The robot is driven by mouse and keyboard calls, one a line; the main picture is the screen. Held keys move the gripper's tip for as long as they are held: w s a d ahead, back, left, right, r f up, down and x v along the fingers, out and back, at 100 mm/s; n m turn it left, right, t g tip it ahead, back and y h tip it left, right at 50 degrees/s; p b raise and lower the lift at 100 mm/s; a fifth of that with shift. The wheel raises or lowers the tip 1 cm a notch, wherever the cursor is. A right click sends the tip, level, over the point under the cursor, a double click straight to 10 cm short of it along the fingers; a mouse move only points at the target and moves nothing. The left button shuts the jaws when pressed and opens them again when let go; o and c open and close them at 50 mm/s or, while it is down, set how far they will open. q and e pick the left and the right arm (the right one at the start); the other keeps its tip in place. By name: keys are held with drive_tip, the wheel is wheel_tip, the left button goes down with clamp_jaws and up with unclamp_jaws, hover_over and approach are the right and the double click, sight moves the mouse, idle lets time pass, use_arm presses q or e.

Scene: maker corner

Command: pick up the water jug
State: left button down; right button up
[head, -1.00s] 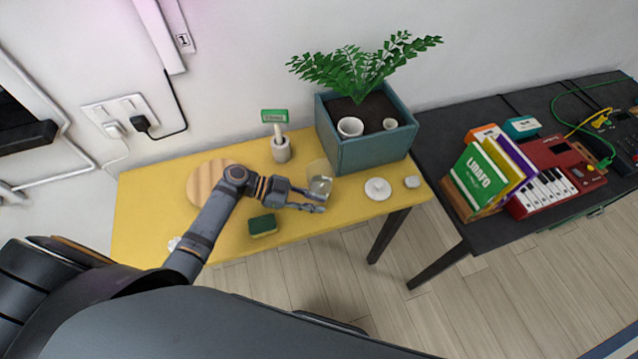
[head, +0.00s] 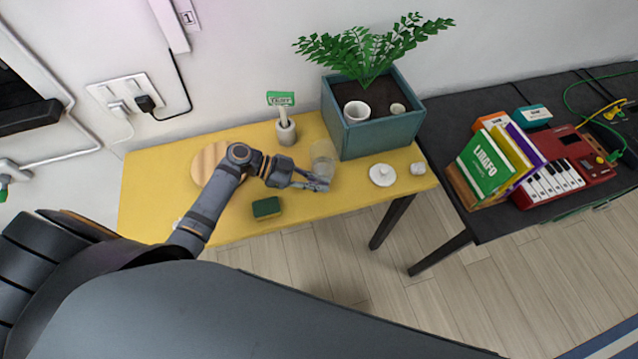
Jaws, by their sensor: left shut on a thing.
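The water jug (head: 323,153) is a clear, see-through vessel standing on the yellow table, just left of the planter. My left gripper (head: 320,182) is at the jug's near, lower side and is shut on it. The fingers overlap the jug's lower part in the head view, so the exact contact is hard to make out. I cannot see clear space between the jug and the table. My right gripper is not in view.
The yellow table (head: 150,200) also holds a planter (head: 378,133) close right of the jug, a brush in a holder (head: 285,132), a round wooden board (head: 205,160), a green sponge (head: 266,208) and a white lidded dish (head: 382,175). A dark table stands at right.

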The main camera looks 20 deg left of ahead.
use_arm(q)
drive_tip(key=s+a+r+p, duration=0.1)
drive_tip(key=s+r+p, duration=0.3)
drive_tip(key=s+r, duration=0.7)
drive_tip(key=shift+s+a+r, duration=0.35)
drive_tip(key=shift+s+a, duration=0.05)
drive_tip(key=shift+s, duration=1.05)
